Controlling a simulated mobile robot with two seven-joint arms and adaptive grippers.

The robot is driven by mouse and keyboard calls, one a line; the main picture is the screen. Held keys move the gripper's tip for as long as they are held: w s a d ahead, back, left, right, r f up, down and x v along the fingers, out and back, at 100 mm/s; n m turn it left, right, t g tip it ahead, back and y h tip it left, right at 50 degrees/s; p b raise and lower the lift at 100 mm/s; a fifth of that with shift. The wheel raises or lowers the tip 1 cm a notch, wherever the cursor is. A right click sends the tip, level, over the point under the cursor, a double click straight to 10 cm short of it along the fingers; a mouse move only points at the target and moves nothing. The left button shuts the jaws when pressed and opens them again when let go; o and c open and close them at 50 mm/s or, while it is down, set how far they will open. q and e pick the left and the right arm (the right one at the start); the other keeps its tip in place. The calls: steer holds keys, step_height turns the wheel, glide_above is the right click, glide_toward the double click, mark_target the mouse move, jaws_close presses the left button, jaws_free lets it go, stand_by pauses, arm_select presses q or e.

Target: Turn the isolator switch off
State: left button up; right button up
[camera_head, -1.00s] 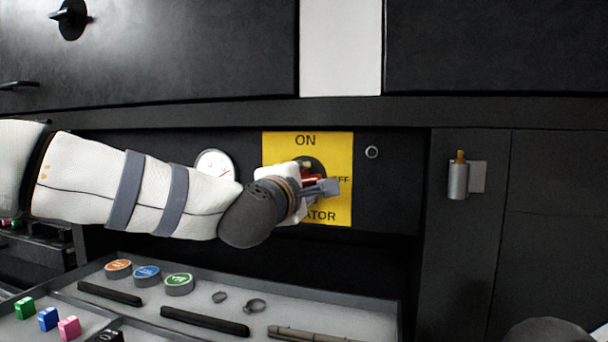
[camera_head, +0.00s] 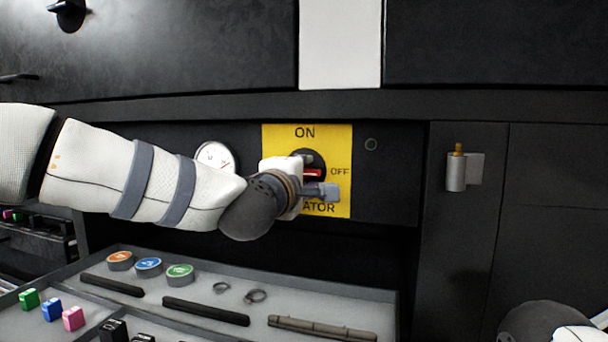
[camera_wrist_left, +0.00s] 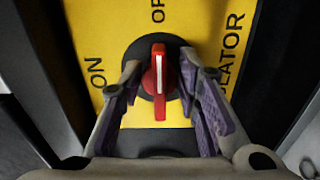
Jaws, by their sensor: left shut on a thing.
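The isolator switch is a yellow plate (camera_head: 340,150) with a black round boss and a red handle (camera_head: 313,173). "ON" is printed at the top and "OFF" at the right. In the left wrist view the red handle (camera_wrist_left: 158,92) has a white mark, and its marked end points toward the partly seen "OFF" lettering. My left gripper (camera_head: 322,190) is at the switch, its fingers on either side of the handle and shut on it. The gripper hides part of the plate's lower lettering. My right gripper is not in view.
A round white gauge (camera_head: 215,157) sits left of the plate, partly behind my left arm. A metal cylinder on a bracket (camera_head: 457,172) is on the right panel. Below, a grey tray (camera_head: 350,291) holds coloured discs, dark bars and rings.

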arm_select(q)
steer(key=o, duration=1.1)
steer(key=shift+s, duration=0.1)
steer(key=v, duration=1.2)
steer(key=shift+r, duration=0.1)
